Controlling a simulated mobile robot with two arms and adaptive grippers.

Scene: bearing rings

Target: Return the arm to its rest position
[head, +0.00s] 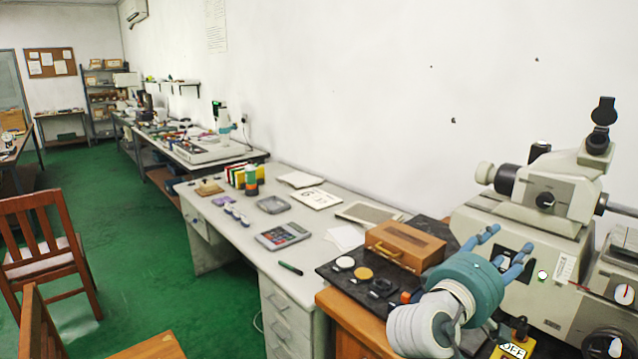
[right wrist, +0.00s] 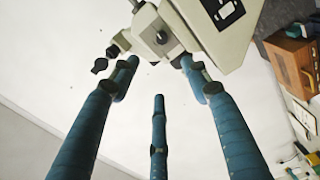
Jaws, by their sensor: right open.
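My right gripper (head: 499,248) is at the lower right of the head view, in front of the large grey machine. Its blue fingers are spread and point up and away, with nothing between them. In the right wrist view the fingers of the right gripper (right wrist: 158,78) stand apart and empty against the pale wall. The grey machine (right wrist: 222,42) shows beyond their tips. My left gripper is not in view.
A black mat (head: 338,278) with small round parts lies left of my right arm, with a wooden box (head: 404,245) behind it. A grey desk (head: 262,222) with a calculator (head: 283,236) runs further left. Chairs (head: 48,240) stand on the green floor.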

